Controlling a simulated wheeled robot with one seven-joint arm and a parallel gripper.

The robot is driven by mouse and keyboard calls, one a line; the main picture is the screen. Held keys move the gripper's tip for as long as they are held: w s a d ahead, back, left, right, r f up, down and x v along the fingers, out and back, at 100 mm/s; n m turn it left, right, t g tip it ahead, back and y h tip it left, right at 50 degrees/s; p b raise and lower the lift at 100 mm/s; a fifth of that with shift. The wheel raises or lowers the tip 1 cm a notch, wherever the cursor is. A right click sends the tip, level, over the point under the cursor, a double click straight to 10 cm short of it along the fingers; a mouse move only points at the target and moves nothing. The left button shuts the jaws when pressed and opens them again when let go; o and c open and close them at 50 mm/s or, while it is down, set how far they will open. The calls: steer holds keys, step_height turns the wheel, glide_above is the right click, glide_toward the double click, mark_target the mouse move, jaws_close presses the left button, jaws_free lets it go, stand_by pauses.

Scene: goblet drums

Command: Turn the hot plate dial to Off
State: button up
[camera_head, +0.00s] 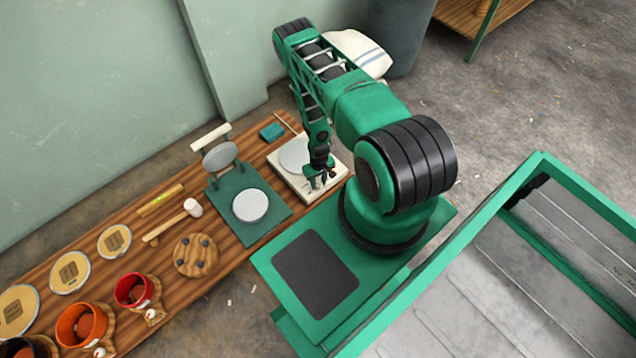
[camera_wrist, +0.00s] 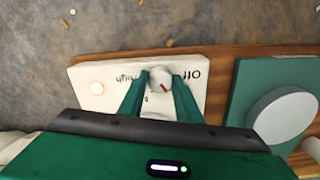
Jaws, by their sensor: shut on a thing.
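The hot plate (camera_head: 335,172) is a cream box with a round grey heating disc (camera_head: 294,155), at the far end of the bench. The white dial (camera_wrist: 160,76) has a red mark that points down and right in the picture, not straight at "Off". My gripper (camera_wrist: 159,84) is shut on the dial, one green finger on each side. In the head view my gripper (camera_head: 320,183) hides the dial.
A green base (camera_head: 272,222) with a pale round disc and an upright press plate stands close beside the hot plate. A mallet (camera_head: 170,220), a wooden disc and red and orange drum shells lie along the wooden bench (camera_head: 140,222). A small teal block (camera_head: 271,131) lies behind.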

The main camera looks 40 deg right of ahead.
mark_target(318, 183)
steer(key=n, duration=0.5)
steer(key=shift+w+n, duration=0.15)
steer(key=shift+n, duration=0.15)
steer(key=n, duration=0.5)
steer(key=shift+n, duration=0.3)
steer(key=o, duration=1.1)
steer(key=shift+c, duration=0.2)
steer(key=shift+r, duration=0.1)
step_height(318, 183, up, 10)
steer(key=shift+r, duration=0.25)
